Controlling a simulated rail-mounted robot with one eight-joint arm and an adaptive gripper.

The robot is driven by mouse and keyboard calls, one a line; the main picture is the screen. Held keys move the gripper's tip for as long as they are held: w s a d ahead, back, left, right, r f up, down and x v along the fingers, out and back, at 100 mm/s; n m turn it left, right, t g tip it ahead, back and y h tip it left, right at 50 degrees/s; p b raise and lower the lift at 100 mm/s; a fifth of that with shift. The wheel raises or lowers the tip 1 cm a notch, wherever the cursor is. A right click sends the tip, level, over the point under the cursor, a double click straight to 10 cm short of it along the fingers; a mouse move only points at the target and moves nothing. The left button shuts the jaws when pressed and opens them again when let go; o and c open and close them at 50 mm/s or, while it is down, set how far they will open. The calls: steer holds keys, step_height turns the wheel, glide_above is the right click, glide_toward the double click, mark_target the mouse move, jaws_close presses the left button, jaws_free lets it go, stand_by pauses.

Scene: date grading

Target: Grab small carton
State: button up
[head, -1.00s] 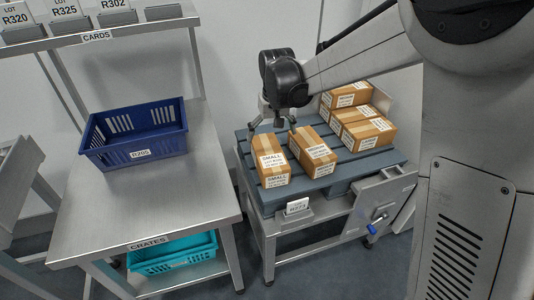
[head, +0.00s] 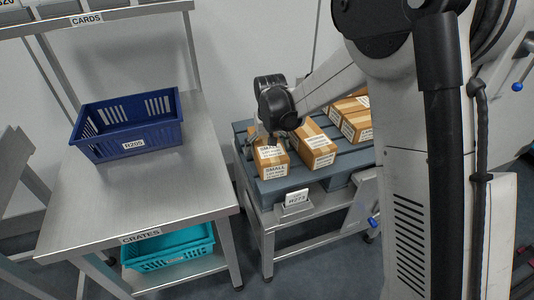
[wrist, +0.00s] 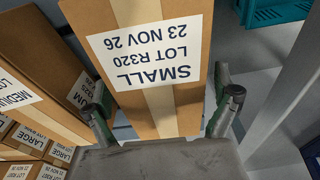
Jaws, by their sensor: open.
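The small carton (head: 273,163) is a brown box with tan tape and a white label, on the near left of the blue-grey pallet (head: 285,186). In the wrist view the small carton (wrist: 163,115) fills the middle, its label reading SMALL, LOT R320, 23 NOV 26, upside down. My gripper (head: 268,137) is over the carton and partly hides its top. In the wrist view my gripper (wrist: 163,104) is open, one finger on each side of the carton. I cannot tell whether the fingers touch it.
A medium carton (head: 315,146) stands just right of the small one, with large cartons (head: 352,121) behind. A blue crate (head: 128,126) sits on the steel bench (head: 128,195) at left. A teal crate (head: 168,250) is on the shelf below.

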steer(key=shift+w+f, duration=0.15)
steer(key=shift+f, duration=0.75)
steer(key=c, duration=1.8)
